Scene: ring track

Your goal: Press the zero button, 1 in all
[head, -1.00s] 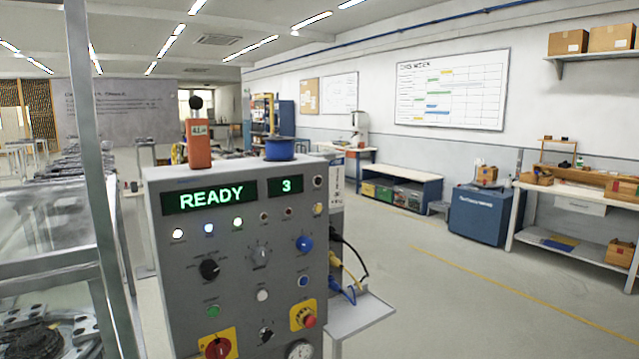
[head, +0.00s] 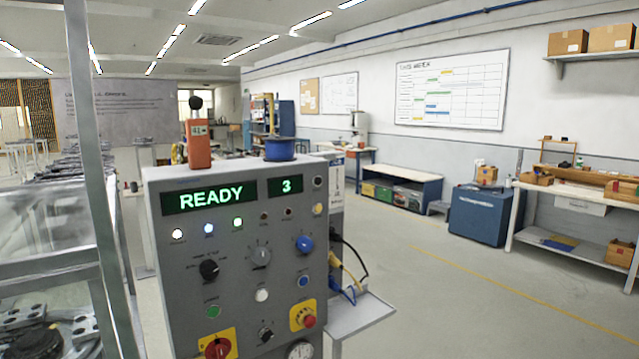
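A grey control panel (head: 236,245) stands upright in front of me in the head view. Its green displays read READY (head: 211,198) and 3 (head: 286,185). Its face carries a green button (head: 213,311), a white button (head: 262,295) and a blue button (head: 303,281), with labels too small to read. I cannot tell which one is the zero button. A black knob (head: 209,269), a grey knob (head: 260,254) and a blue knob (head: 304,243) sit above them. A red mushroom button (head: 308,320) is at the lower right. Neither gripper shows.
A metal-framed machine (head: 60,270) stands close at the left. A small grey shelf (head: 350,315) with cables juts from the panel's right side. An orange device (head: 198,145) and a blue spool (head: 279,149) sit on top. The floor (head: 460,290) to the right is open.

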